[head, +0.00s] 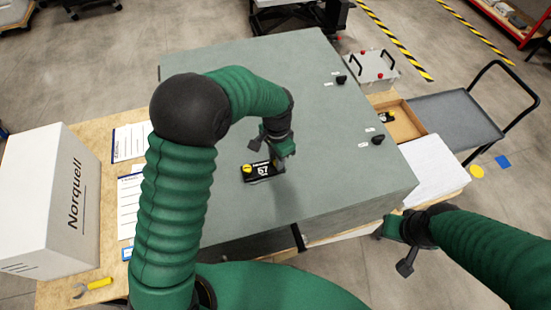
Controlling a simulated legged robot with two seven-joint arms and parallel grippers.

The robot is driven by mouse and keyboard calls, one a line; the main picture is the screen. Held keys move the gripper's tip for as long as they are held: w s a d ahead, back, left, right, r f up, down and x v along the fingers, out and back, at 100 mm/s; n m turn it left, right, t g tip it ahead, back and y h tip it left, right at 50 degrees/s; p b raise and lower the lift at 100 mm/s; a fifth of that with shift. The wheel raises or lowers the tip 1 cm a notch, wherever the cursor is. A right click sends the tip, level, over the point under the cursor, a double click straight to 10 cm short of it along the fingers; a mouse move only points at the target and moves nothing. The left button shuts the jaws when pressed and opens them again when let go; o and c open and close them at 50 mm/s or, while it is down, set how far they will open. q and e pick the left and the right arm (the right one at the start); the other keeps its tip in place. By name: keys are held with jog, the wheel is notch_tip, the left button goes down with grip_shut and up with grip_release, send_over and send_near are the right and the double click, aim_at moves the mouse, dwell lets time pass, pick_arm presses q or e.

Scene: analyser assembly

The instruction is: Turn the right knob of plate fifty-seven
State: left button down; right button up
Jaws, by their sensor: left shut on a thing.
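Plate fifty-seven (262,171) is a small black plate with white marking on the grey panel (330,120). A yellow knob (247,169) shows at its left end in the picture. My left gripper (281,155) is over the plate's right end, pointing down, and is shut on a knob there. That knob is mostly hidden by the fingers. My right gripper (402,250) is off the panel's lower right edge, away from the plate; its jaw opening is not clear.
Two black knobs with labels (341,79) (377,139) stand on the panel's right side. A white Norquell box (50,210) and papers lie at left, with a yellow-handled tool (94,286). A wooden tray (403,125), white paper stack (433,170) and grey cart (455,120) are at right.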

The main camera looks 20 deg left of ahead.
pick_arm(q)
jog(key=n, duration=0.5)
jog(key=shift+w+d+r+n, duration=0.1)
jog(key=shift+w+r+n, duration=0.1)
jog(key=shift+w+n, duration=0.1)
jog(key=n, duration=0.5)
jog(key=n+p, duration=0.1)
jog(key=n, duration=0.4)
jog(key=n+p, duration=0.1)
jog(key=n, duration=0.4)
jog(key=shift+r+p, duration=0.1)
jog(key=shift+p, duration=0.25)
jog(key=n+p, duration=0.2)
jog(key=n, duration=0.3)
jog(key=shift+n, duration=0.4)
jog(key=n+p, duration=0.3)
jog(key=n, duration=0.3)
jog(key=shift+p, duration=0.4)
jog(key=n+p, duration=0.3)
jog(key=n, duration=0.3)
jog(key=shift+s+n, duration=0.1)
jog(key=shift+n, duration=0.3)
jog(key=n, duration=0.2)
jog(key=n+p, duration=0.1)
jog(key=n, duration=0.1)
jog(key=shift+f+p, duration=0.3)
jog(key=shift+s+f, duration=0.1)
jog(key=shift+s, duration=0.05)
